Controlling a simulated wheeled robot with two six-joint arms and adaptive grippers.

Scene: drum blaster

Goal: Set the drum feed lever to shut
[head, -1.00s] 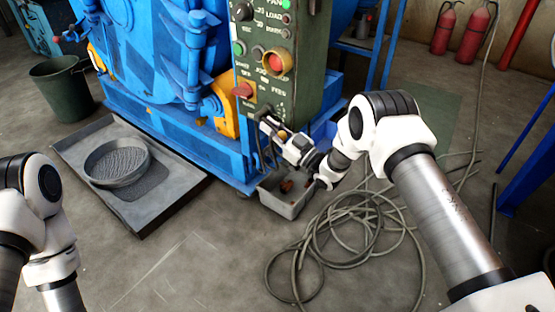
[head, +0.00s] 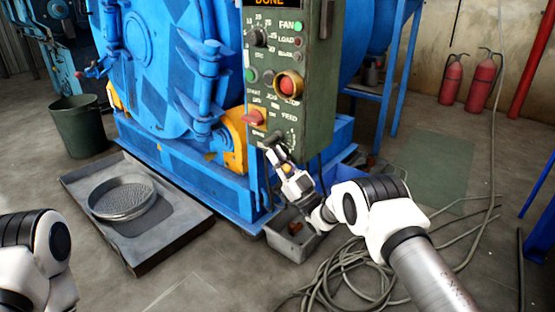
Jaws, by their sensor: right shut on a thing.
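The blue drum blaster (head: 150,45) stands at the back with a green control panel (head: 312,75) on its right side. The drum feed lever (head: 276,137) is a small dark lever low on the panel, by the FEED marking. My right gripper (head: 274,152) is at the lever, its fingers shut on it. The fingers hide most of the lever, so its exact setting is hard to read. Of my left arm only a joint shows at the lower left; its gripper is out of view.
Above the lever are a red switch (head: 254,117), a red stop button (head: 289,85) and several knobs. A grey bin (head: 296,240) stands below my right arm. A tray (head: 140,245) with a sieve (head: 122,197) lies left. Hose coils (head: 350,282) lie right.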

